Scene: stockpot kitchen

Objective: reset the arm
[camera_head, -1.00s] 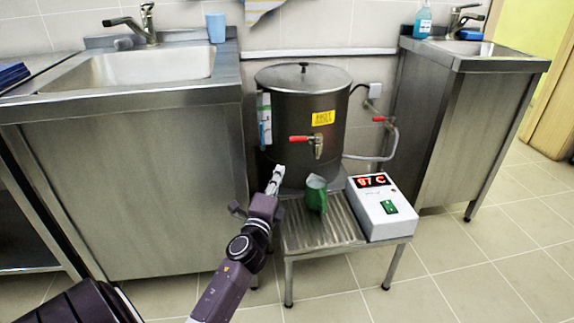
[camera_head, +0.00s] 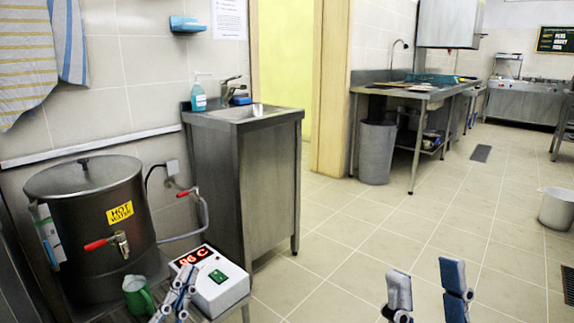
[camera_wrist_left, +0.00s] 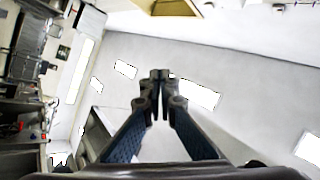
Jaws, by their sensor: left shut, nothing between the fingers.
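My left gripper (camera_head: 178,290) shows at the bottom left of the head view, in front of the white control box. In the left wrist view its fingertips (camera_wrist_left: 160,76) meet and hold nothing, and the ceiling lies beyond them. My right gripper (camera_head: 428,284) is at the bottom right of the head view, its two fingers apart and pointing up, with only floor between them. The rest of both arms is out of the head view.
A hot-water pot (camera_head: 95,230) with a red-handled tap stands at left. A green jug (camera_head: 138,294) and the control box (camera_head: 222,292), reading 96 C, are close to my left gripper. A sink cabinet (camera_head: 245,175) stands behind. Tiled floor (camera_head: 365,230) is clear at centre.

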